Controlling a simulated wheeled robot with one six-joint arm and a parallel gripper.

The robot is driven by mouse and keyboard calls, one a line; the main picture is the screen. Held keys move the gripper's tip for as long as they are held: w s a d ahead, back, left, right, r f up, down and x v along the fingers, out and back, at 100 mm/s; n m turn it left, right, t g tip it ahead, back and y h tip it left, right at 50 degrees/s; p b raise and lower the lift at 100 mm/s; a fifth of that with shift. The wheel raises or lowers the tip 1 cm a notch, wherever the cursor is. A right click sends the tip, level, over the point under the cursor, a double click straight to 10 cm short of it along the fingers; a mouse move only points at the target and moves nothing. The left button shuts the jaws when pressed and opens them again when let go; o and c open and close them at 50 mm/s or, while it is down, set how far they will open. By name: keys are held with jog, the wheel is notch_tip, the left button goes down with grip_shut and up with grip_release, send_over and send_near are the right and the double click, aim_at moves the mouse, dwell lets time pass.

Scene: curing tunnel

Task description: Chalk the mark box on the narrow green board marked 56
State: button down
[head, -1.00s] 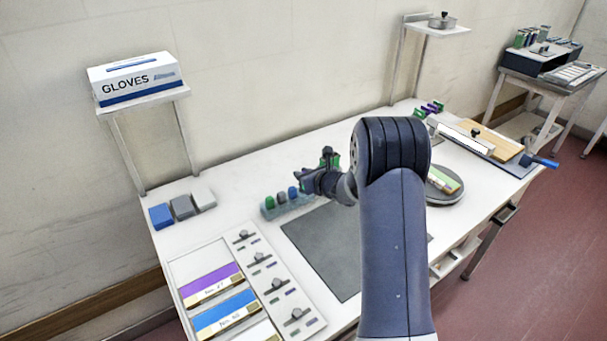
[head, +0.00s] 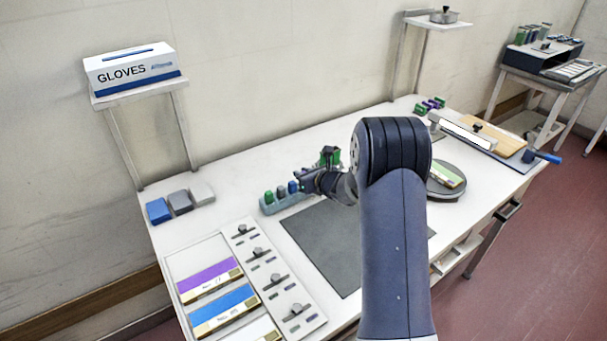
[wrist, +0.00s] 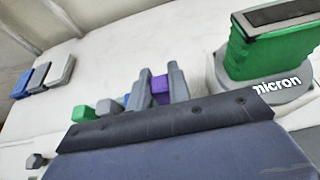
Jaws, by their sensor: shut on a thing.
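In the head view my gripper (head: 299,177) is at the right end of the chalk rack (head: 270,209). Green, grey and blue chalks stand in the rack, left of the fingers. I cannot tell if the purple block is clear of the rack. A narrow board with a green band (head: 447,173) lies on the round grey turntable (head: 446,193), partly behind my arm. Its number and mark box are not readable.
A green instrument (wrist: 272,45) lettered "micron" stands close right of my fingers. A dark mat (head: 320,245) lies in front of the rack. Boards with purple and blue bands (head: 222,312) lie front left. A glove box (head: 132,70) sits on a shelf.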

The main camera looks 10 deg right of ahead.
jog(key=c, duration=1.2)
grip_release()
jog(key=shift+c, duration=0.2)
jog(key=shift+r+p, duration=2.05)
jog(key=shift+r, duration=1.55)
jog(key=shift+f, duration=0.15)
jog(key=shift+f+b, duration=2.1)
jog(key=shift+f, duration=1.35)
jog(key=shift+r, duration=0.1)
